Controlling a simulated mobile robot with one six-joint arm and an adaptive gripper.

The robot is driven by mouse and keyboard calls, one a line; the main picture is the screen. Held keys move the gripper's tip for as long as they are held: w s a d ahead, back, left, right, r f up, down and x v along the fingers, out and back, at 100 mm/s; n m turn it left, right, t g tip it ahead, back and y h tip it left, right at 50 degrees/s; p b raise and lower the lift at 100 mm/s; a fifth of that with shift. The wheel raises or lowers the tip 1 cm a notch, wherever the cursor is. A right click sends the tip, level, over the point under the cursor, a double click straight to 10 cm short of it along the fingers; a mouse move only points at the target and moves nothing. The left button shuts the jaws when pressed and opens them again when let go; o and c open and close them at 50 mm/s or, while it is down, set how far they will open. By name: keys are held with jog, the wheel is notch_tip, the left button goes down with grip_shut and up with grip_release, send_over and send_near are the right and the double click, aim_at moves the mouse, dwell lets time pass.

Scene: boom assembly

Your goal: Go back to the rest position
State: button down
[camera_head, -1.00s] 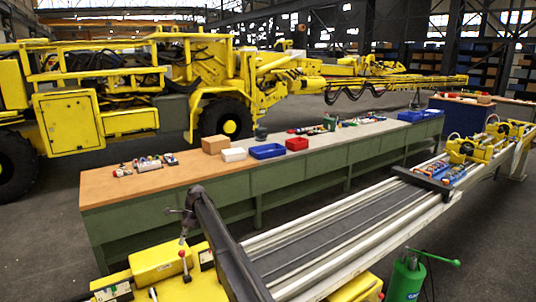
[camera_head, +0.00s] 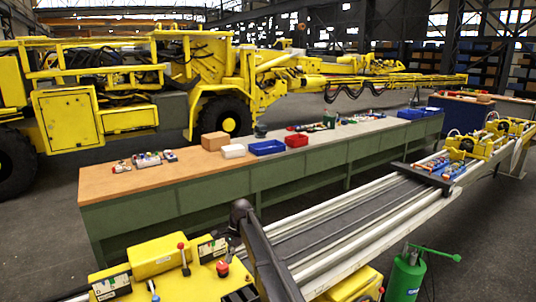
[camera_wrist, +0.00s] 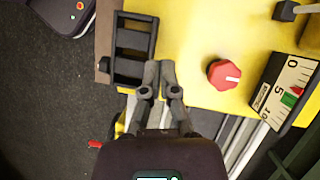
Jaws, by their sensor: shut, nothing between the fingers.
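My gripper (camera_wrist: 160,72) shows in the wrist view with its two fingers together and nothing between them. It points at the yellow control panel (camera_wrist: 190,50), beside a black frame-like part (camera_wrist: 133,48). Whether the fingertips touch that part I cannot tell. A red knob (camera_wrist: 224,75) with a white mark lies to the right of the fingers, apart from them. In the head view my dark arm link rises over the panel at the bottom, and the gripper is hidden behind it.
A gauge (camera_wrist: 285,90) sits right of the knob. A lever (camera_head: 184,258) stands on the yellow panel. The rail beam (camera_head: 350,222) runs right of my arm. A long workbench (camera_head: 200,200) stands behind, and a green canister (camera_head: 405,278) front right. Dark floor is open at left.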

jog(key=s+d+f+n+t+h+b, duration=0.1)
jog(key=s+d+f+n+t+b, duration=0.1)
jog(key=s+d, duration=1.1)
jog(key=s+d+f+n+t+h+b, duration=0.2)
jog(key=s+d+f+n+b, duration=0.2)
jog(key=s+d, duration=0.9)
jog(key=d+f+n, duration=0.2)
jog(key=d+f, duration=0.1)
jog(key=d, duration=0.2)
jog(key=shift+s+d+n+b, duration=0.15)
jog(key=shift+d+n+b, duration=0.15)
jog(key=shift+n, duration=0.1)
jog(key=shift+s+a+f, duration=0.1)
